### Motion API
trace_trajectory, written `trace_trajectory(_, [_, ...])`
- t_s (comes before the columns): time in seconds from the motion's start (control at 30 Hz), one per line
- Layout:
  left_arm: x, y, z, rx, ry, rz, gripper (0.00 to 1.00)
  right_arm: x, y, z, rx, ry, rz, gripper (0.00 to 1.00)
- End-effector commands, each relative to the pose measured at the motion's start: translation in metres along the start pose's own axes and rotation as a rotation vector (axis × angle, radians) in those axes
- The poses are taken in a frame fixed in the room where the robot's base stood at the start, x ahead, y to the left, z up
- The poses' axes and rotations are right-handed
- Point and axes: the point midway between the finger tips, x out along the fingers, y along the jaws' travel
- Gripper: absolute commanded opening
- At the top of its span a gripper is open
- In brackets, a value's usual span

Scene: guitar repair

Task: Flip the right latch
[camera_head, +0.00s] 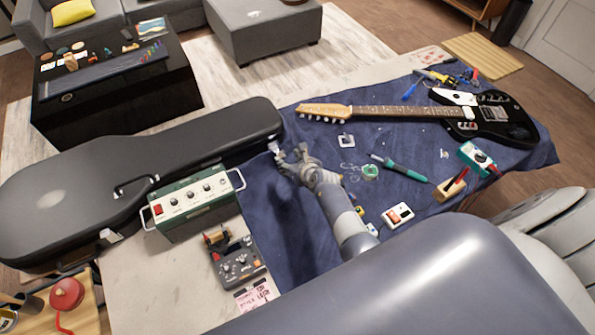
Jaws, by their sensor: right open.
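The black guitar case (150,160) lies closed along the left of the table. A small pale latch (273,146) shows on its front side near the right end. Another pale latch (108,236) is on the front side near the left end. My right gripper (284,155) is open beside the right latch, with its fingertips close to it. I cannot tell whether a finger touches the latch. No object shows between the fingers. My left gripper is not in view.
A green amplifier box (193,203) with side handles stands before the case, left of my right gripper. A pedal unit (238,262) lies nearer. An electric guitar (480,118), a soldering iron (400,168) and small parts lie on the blue cloth (290,215).

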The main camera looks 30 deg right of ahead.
Motion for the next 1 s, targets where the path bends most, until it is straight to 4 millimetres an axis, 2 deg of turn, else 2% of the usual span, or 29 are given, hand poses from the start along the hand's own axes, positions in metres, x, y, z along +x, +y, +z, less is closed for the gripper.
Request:
trace_trajectory(0.2, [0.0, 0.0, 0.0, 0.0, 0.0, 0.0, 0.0, -0.026, 0.0, -0.02, 0.0, 0.002, 0.0, 0.47])
trace_trajectory(0.37, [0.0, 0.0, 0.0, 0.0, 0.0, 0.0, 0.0, -0.036, 0.0, -0.026, 0.0, 0.0, 0.0, 0.47])
trace_trajectory(1.0, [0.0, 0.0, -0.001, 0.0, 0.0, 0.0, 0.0, -0.038, 0.0, -0.027, 0.0, 0.001, 0.001, 0.47])
